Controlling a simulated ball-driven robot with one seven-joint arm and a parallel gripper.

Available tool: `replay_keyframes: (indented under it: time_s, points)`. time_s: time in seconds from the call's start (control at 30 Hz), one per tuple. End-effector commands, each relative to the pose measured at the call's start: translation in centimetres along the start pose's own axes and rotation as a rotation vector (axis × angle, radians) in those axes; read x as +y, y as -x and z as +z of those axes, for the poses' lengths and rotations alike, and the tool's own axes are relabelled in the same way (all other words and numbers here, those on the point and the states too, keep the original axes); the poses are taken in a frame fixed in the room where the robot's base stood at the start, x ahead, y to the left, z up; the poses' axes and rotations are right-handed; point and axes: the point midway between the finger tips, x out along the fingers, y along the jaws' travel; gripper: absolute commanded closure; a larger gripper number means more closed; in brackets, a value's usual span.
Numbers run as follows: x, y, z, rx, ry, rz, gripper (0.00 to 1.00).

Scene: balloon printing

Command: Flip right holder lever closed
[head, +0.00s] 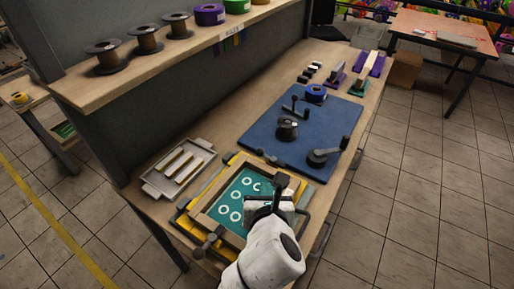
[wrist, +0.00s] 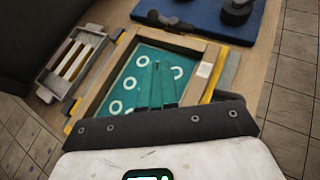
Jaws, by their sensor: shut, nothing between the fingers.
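The print frame (head: 200,222) is a wooden frame with a green screen bearing white rings, on a yellow base; its wood also shows in the wrist view (wrist: 200,88). A dark lever with a round knob (head: 272,158) lies at the frame's far edge, and it shows near the top of the wrist view (wrist: 165,19). Another dark lever (head: 207,243) lies at the near left corner. I cannot tell which is the right holder lever, or whether either is fully closed. My gripper (head: 277,187) is shut and empty above the right part of the frame; its fingers (wrist: 158,85) are together over the screen.
A grey tray (head: 153,188) with pale strips stands left of the frame. A shelf (head: 85,92) with spools overhangs the table's left side.

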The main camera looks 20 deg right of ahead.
Motion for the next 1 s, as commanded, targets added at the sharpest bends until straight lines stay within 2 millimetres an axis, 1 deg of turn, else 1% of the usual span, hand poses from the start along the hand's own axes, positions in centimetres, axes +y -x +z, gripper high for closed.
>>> replay_keyframes:
  time_s: [0.1, 0.4, 0.57, 0.67, 1.0]
  points:
    - [0.4, 0.1, 0.5, -0.016, 0.042, 0.004, 1.00]
    - [0.4, 0.1, 0.5, -0.018, 0.046, 0.005, 1.00]
    - [0.4, -0.6, 0.6, -0.018, 0.046, 0.004, 1.00]
    - [0.4, -1.9, 0.6, -0.018, 0.047, 0.003, 1.00]
    - [0.4, -8.5, 0.8, -0.018, 0.047, 0.003, 1.00]
